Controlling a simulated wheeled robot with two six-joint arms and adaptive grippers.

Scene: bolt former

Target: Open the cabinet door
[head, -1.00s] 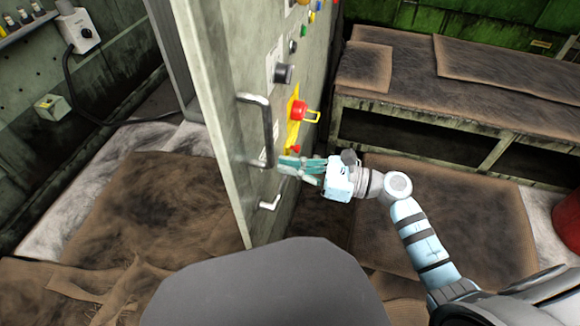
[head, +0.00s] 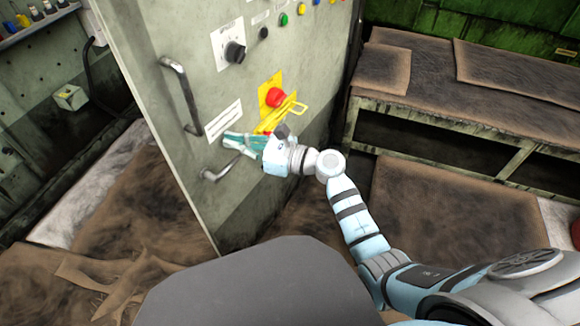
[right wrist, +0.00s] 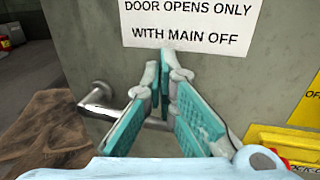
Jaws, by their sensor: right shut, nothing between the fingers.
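The cabinet door (head: 155,45) is a tall grey panel, seen at an angle in the head view. It has an upright bar handle (head: 184,98) near its left edge and a small metal lever handle (head: 218,172) below. My right gripper (head: 226,141) is shut and empty, its teal fingers in front of the door, just above the lever. In the right wrist view, the fingertips (right wrist: 165,62) meet below a white label (right wrist: 190,22) reading "DOOR OPENS ONLY WITH MAIN OFF". The lever (right wrist: 103,98) runs behind the fingers; contact is unclear. My left gripper is out of view.
A rotary switch (head: 234,52) and a red button (head: 275,97) on a yellow plate are on the panel, the button just above my right wrist. A bench (head: 440,116) stands to the right. Brown sheets (head: 130,215) cover the floor at left.

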